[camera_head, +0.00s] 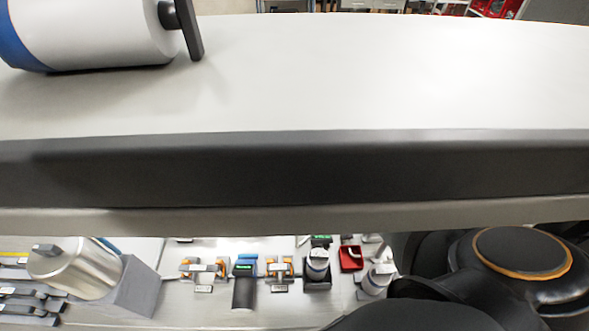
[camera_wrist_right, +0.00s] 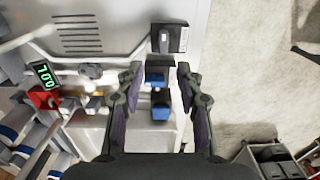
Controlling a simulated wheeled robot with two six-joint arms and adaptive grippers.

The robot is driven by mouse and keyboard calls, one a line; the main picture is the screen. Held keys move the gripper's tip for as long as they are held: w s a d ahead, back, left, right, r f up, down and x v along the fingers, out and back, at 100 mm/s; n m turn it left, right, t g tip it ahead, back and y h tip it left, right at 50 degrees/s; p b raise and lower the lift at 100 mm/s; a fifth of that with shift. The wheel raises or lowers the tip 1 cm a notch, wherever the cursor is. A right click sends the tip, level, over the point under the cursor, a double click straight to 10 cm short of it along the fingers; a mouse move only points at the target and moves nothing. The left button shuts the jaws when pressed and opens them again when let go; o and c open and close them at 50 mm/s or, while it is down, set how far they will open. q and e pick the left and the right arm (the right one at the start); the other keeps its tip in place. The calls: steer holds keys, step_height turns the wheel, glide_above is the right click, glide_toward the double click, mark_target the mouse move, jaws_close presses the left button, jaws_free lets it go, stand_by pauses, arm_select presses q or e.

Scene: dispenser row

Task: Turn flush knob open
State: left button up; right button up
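A grey knob (camera_wrist_right: 167,40) on a dark square plate is fixed to the pale panel at the top middle of the right wrist view. It is probably the flush knob, but no lettering on it is readable. My left gripper is not in view.
A wide shelf (camera_head: 300,170) crosses the head view and hides much of the row below. A green display (camera_wrist_right: 44,76) and a red part (camera_wrist_right: 43,98) sit left of my right gripper. A blue-topped part (camera_wrist_right: 160,111) shows between its fingers.

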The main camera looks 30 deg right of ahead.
steer(key=f+b, duration=0.2)
steer(key=f, duration=0.1)
steer(key=f+b, duration=0.1)
steer(key=shift+w+f, duration=0.3)
steer(key=shift+f, duration=0.05)
steer(key=f+b, duration=0.4)
steer(key=shift+w+f+b, duration=0.2)
steer(key=shift+b, duration=0.15)
steer(key=shift+s+f, duration=0.1)
steer(key=shift+f, duration=0.05)
steer(key=shift+c, duration=1)
steer(key=c, duration=0.5)
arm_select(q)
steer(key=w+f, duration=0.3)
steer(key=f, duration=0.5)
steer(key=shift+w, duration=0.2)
arm_select(e)
jaws_close()
